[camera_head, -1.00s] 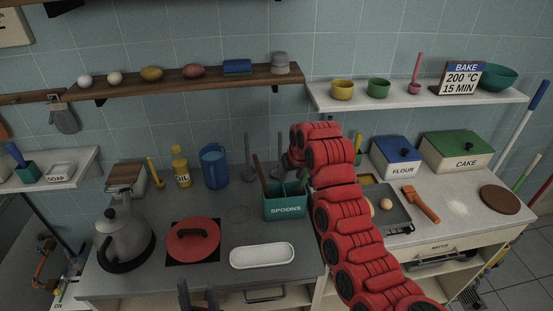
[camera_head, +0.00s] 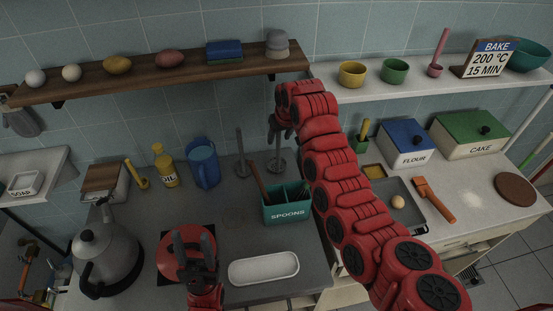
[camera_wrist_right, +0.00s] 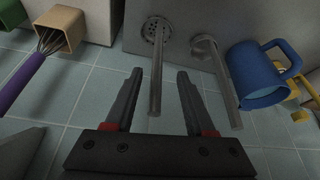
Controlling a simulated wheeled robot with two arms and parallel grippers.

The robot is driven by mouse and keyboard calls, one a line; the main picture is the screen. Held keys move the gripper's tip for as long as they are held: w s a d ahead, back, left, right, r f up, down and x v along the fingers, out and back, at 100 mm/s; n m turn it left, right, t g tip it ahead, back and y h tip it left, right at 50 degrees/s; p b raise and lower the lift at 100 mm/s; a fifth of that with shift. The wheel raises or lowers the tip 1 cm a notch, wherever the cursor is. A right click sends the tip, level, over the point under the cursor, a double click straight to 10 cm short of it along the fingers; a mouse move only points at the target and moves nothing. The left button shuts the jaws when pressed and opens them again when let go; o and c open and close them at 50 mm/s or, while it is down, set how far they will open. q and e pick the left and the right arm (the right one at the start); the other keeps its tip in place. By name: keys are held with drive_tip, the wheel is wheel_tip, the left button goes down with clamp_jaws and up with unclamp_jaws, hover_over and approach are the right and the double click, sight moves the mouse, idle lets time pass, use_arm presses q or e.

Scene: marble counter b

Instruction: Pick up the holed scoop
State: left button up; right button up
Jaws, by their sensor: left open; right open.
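The holed scoop (camera_wrist_right: 157,34) is a grey perforated disc with a long straight handle. In the head view I take it to be the right one (camera_head: 278,150) of two upright grey rods with round ends, behind the spoons box. My right gripper (camera_wrist_right: 160,72) is open. In the wrist view the scoop's handle appears between its two fingers; I cannot tell whether they touch it. My left gripper (camera_head: 194,243) is open and empty, above the red lid.
A second grey utensil (camera_wrist_right: 205,45) stands beside the scoop, then the blue jug (camera_head: 204,164). The teal spoons box (camera_head: 287,212) is in front. A whisk (camera_wrist_right: 45,45) shows in the wrist view. The wooden shelf (camera_head: 130,80) is above. The white dish (camera_head: 263,269) lies at the front.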

sight(279, 140)
drive_tip(key=shift+w+f+p, duration=0.2)
drive_tip(key=shift+f+p, duration=0.1)
drive_tip(key=shift+p, duration=0.1)
drive_tip(key=p+x, duration=0.2)
drive_tip(key=x, duration=0.1)
drive_tip(key=shift+w+f, duration=0.1)
drive_tip(key=shift+f, duration=0.15)
drive_tip(key=shift+w+f, duration=0.2)
drive_tip(key=shift+f, duration=0.25)
clamp_jaws()
idle(0.7)
